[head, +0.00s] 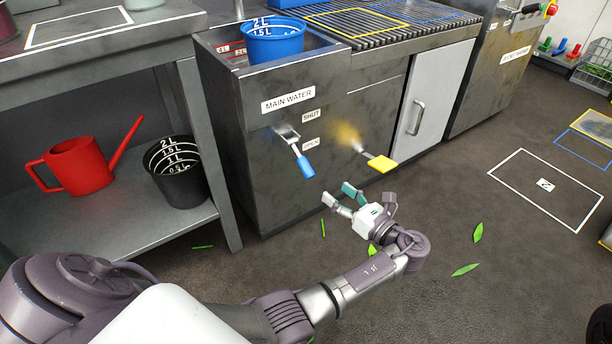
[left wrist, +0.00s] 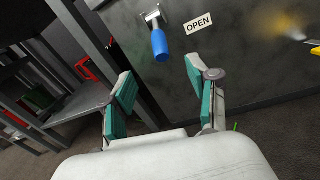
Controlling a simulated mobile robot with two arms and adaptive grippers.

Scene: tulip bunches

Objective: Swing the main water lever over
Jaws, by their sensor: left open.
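The main water lever (head: 305,166) has a blue handle on a metal arm and is mounted on the grey cabinet front below the MAIN WATER sign (head: 288,100). Its handle hangs down and slightly right, beside and below the OPEN label (head: 311,144). The SHUT label (head: 311,116) is above that. My left gripper (head: 338,193) is open and empty, low in front of the cabinet and apart from the lever. In the left wrist view the blue handle (left wrist: 160,45) shows beyond the open fingers (left wrist: 160,80). My right gripper is not in view.
A yellow-handled lever (head: 381,163) with a blurry yellow patch sits right of the blue one. A blue bucket (head: 274,42) stands in the sink above. A red watering can (head: 78,165) and black bucket (head: 176,172) are on the left shelf. Leaves (head: 465,269) lie on the floor.

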